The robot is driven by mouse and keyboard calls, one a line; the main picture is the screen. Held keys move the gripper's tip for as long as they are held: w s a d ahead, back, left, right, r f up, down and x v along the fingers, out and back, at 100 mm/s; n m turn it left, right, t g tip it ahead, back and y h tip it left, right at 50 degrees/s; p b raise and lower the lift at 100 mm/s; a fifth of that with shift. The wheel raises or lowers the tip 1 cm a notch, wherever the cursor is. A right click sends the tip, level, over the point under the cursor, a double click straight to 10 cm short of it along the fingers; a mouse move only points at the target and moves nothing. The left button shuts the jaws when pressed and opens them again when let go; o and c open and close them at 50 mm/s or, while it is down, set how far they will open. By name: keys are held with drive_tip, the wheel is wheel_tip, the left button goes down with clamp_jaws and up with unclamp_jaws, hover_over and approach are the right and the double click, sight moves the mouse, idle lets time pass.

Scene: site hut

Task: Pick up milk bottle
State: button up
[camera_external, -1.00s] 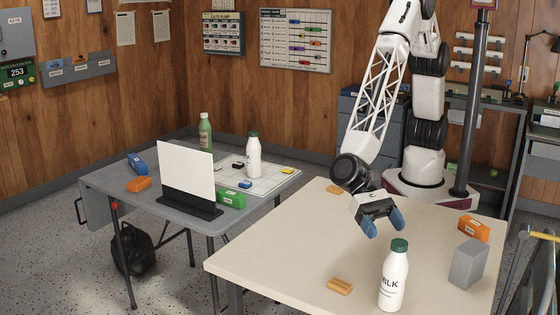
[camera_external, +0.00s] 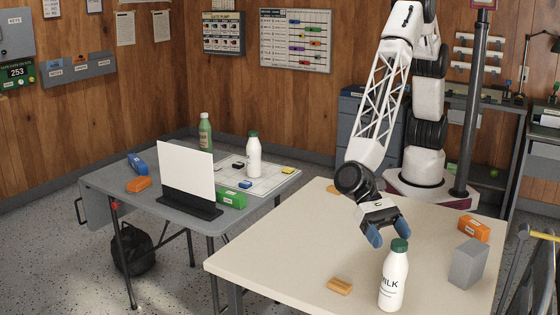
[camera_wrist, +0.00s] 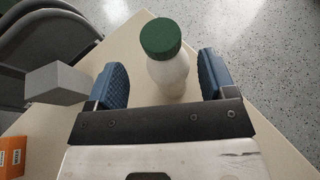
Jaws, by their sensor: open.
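A white milk bottle (camera_external: 393,278) with a green cap stands upright on the near part of the cream table (camera_external: 290,245). Its label reads MILK. My gripper (camera_external: 390,232) is open and empty above the table, just behind the bottle's cap in the external view. In the wrist view the bottle (camera_wrist: 170,68) appears in the space between the two blue fingertips of my gripper (camera_wrist: 160,80), with its cap nearest the camera. The fingers do not appear to touch it. A second white bottle (camera_external: 253,158) with a green cap stands on the grey table at left.
A grey block (camera_external: 467,263) and an orange box (camera_external: 473,229) are right of the bottle. A tan block (camera_external: 340,286) lies to its left. The grey table holds a white panel (camera_external: 187,170), a green bottle (camera_external: 205,132) and small coloured boxes. The cream table's left part is clear.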

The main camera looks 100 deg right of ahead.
sight(399, 251)
drive_tip(key=shift+x, duration=2.35)
drive_tip(key=shift+w, duration=0.15)
drive_tip(key=shift+a+r, duration=0.1)
clamp_jaws()
